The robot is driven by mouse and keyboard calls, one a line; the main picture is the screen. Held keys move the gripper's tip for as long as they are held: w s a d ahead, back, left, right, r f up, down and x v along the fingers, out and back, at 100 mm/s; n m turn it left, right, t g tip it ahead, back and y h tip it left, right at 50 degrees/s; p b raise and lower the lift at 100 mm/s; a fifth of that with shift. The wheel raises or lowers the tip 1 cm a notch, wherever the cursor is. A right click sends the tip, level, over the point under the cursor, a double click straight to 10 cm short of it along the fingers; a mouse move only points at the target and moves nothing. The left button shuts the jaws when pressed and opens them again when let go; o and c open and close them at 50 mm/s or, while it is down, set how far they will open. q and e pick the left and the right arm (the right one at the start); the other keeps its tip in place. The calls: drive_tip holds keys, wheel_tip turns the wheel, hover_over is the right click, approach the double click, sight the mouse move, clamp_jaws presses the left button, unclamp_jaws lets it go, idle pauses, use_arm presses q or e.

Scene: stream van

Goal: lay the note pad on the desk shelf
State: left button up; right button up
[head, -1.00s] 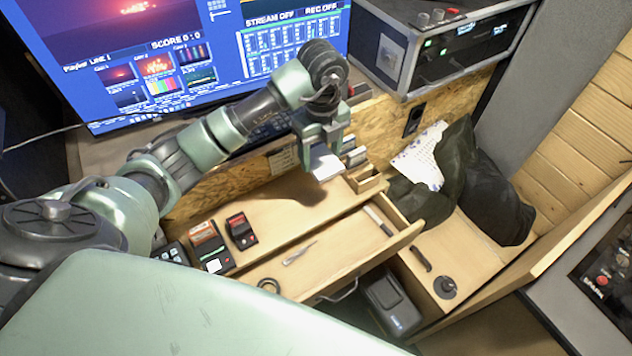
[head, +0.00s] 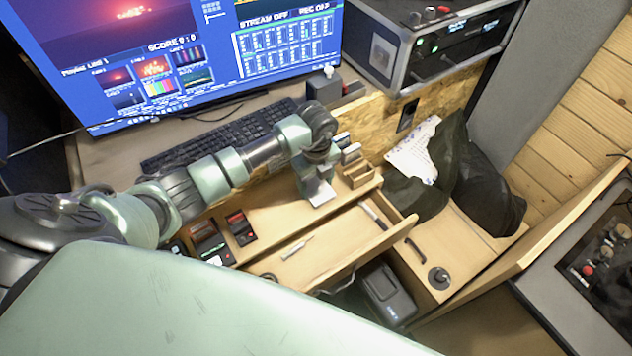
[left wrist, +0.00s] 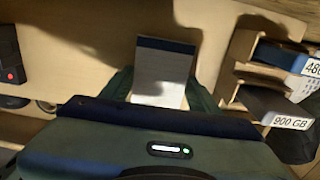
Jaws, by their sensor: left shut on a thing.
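My left gripper (head: 316,180) is shut on the note pad (head: 322,194), a small white pad. In the left wrist view the note pad (left wrist: 160,72) shows a dark band along its far edge, between the fingers of my left gripper (left wrist: 160,98). The desk shelf (head: 275,214) is the pale wooden board under the gripper. The pad is over or on its right part, beside small wooden compartments; I cannot tell whether it touches the wood. My right gripper is not in view.
Card holders (head: 358,172) stand just right of the pad. Black-and-red devices (head: 241,228) sit on the shelf's left part. An open drawer (head: 330,243) holding a pen-like tool lies below. A keyboard (head: 215,140) is behind. The shelf's middle is clear.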

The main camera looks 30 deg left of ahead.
sight(316, 187)
use_arm(q)
drive_tip(key=shift+f, duration=0.15)
drive_tip(key=o, duration=1.4)
drive_tip(key=shift+r, duration=0.3)
drive_tip(key=shift+r+b, duration=1.5)
drive_tip(key=shift+r, duration=4.4)
